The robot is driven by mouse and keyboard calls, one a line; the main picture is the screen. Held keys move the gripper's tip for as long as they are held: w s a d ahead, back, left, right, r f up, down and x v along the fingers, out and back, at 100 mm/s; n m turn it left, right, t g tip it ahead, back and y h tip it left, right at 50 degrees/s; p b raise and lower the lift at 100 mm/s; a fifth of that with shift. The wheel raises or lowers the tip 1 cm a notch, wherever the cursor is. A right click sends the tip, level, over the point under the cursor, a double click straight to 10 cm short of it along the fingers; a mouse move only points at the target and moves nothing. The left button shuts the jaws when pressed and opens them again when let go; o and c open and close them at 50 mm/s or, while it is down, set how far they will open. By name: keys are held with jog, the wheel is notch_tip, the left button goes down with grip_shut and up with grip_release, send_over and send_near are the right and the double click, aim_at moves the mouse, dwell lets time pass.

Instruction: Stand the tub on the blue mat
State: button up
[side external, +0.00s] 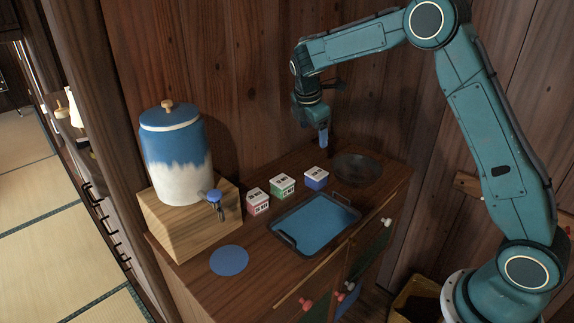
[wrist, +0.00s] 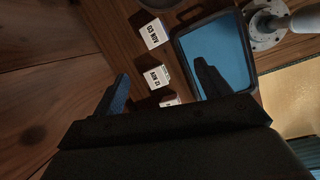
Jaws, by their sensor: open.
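I cannot tell which one the task means. A round blue mat (side external: 229,260) lies bare at the cabinet's front left. My gripper (side external: 323,138) is open and empty, above the back of the cabinet near the blue-lidded tub. In the wrist view, its fingers (wrist: 163,84) are apart, with the tubs showing beyond them, partly hidden.
A dark tray (side external: 272,240) with a blue inside lies right of the mat. A dark bowl (side external: 357,168) sits at the back right. A blue-and-white dispenser (side external: 176,160) with a tap stands on a wooden block (side external: 165,230) at left. The wall rises close behind.

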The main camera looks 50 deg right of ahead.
jog(key=s+a+r+m+t+y, duration=0.1)
jog(key=s+a+r+m, duration=0.25)
jog(key=s+r, duration=0.35)
jog(key=s+a+r+m+t+y, duration=0.1)
jog(key=s+a+r+m, duration=0.25)
jog(key=s+r, duration=0.4)
jog(key=s+a+f+m+t+y, duration=0.1)
jog(key=s+a+m, duration=0.1)
jog(key=s, duration=0.8)
jog(key=s+a+f+m+t, duration=0.1)
jog(key=s+m, duration=0.4)
jog(key=s, duration=0.5)
jog(key=shift+a+f+y, duration=0.4)
jog(key=shift+a+f, duration=0.15)
jog(key=shift+a, duration=0.4)
jog(key=shift+o, duration=0.4)
jog(key=shift+s+a+f+m, duration=0.1)
jog(key=shift+s+f+m, duration=0.05)
jog(key=shift+s+m, duration=0.2)
jog(key=shift+w, duration=0.15)
